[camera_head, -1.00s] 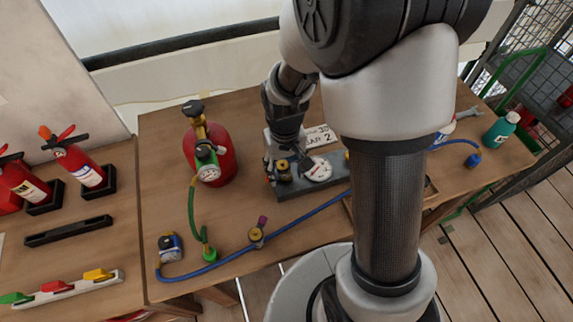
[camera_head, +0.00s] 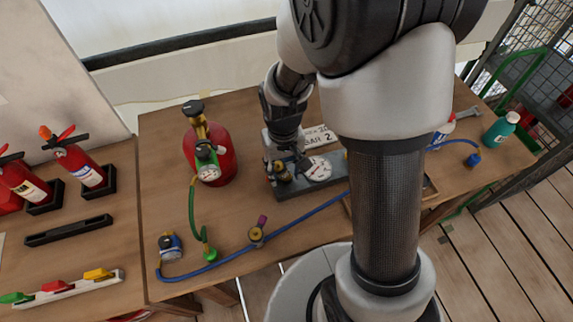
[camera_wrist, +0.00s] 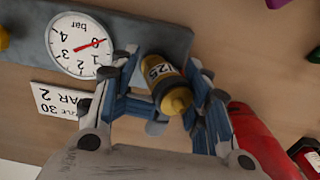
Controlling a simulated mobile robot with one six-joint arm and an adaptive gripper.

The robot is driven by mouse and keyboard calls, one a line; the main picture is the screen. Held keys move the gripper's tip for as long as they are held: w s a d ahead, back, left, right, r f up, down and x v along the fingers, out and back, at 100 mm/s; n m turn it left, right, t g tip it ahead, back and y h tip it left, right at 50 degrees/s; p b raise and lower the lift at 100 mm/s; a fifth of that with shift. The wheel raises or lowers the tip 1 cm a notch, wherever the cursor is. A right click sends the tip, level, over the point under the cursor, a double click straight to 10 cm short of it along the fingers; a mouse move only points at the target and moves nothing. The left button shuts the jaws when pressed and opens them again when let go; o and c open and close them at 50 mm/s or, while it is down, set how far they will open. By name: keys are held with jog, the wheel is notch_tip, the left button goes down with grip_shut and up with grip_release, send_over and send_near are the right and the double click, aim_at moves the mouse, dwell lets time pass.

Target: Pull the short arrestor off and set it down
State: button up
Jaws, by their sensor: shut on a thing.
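The short arrestor, a brass and black cylinder marked "25" (camera_wrist: 165,84), sits between my gripper's two blue-grey fingers in the wrist view. My gripper (camera_wrist: 163,66) is shut on it. In the head view my gripper (camera_head: 283,160) points down at the left end of a grey block (camera_head: 300,187), with the brass of the arrestor (camera_head: 283,173) just showing between the fingers. The arrestor's far end overlaps the block's edge in the wrist view. I cannot tell whether it is still joined to the block.
A white gauge (camera_head: 318,169) sits on the block beside my gripper, with a sign (camera_head: 319,137) behind. A red cylinder (camera_head: 212,155) stands close on the left. A blue hose (camera_head: 300,222) and brass fitting (camera_head: 256,235) lie in front. Bare tabletop shows left of the block.

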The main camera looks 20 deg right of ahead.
jog(key=shift+s, duration=0.1)
grip_shut()
dwell(0.4)
jog(key=shift+r+p, duration=2.6)
jog(key=shift+r, duration=0.4)
